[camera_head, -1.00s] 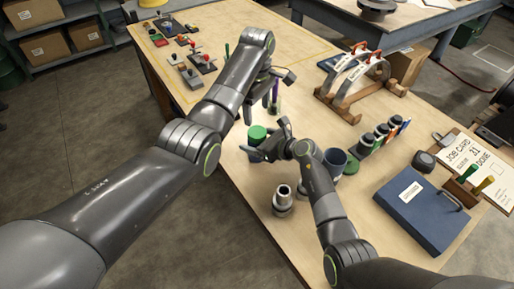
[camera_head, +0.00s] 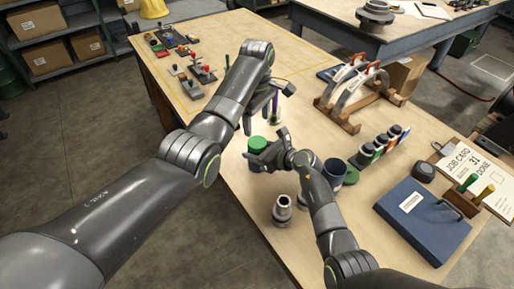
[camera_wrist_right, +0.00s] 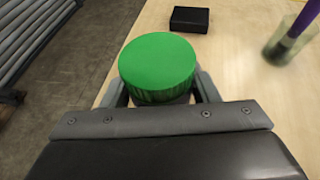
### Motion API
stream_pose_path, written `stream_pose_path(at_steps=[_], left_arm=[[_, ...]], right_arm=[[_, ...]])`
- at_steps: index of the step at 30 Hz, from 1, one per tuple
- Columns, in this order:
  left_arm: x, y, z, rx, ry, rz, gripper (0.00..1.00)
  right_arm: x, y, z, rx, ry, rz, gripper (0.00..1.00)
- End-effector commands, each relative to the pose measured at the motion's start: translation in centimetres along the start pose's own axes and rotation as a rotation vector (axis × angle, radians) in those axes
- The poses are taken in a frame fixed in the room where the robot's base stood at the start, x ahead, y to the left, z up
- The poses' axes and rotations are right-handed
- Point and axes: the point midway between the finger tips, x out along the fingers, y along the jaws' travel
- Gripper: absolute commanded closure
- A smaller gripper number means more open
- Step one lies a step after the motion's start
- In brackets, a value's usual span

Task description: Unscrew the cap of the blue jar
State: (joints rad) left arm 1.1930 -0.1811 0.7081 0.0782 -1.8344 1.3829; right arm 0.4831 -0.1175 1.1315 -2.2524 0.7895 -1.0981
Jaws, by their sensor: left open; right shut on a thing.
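A jar with a broad green cap (camera_head: 257,144) stands on the wooden table near its left edge. Its body is mostly hidden by my right gripper, so its colour is hard to tell. My right gripper (camera_head: 267,153) is shut on the jar. In the right wrist view the green cap (camera_wrist_right: 157,65) sits on top, level, with the right fingers on either side just below it. My left gripper (camera_head: 262,112) is open and empty, above and behind the cap, pointing down and apart from it. A dark blue open container (camera_head: 335,168) stands right of my right gripper.
A metal fitting (camera_head: 282,207) stands in front of the jar. A clear holder with a purple rod (camera_head: 276,108) stands behind, close to my left gripper.

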Motion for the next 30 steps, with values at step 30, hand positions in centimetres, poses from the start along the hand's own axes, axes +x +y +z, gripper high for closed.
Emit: stream_pose_path(at_steps=[30], left_arm=[[-0.1,0.02,0.01,1.498,-0.001,-0.001,0.3]], right_arm=[[-0.02,-0.03,0.01,0.0,0.0,-0.001,1.0]])
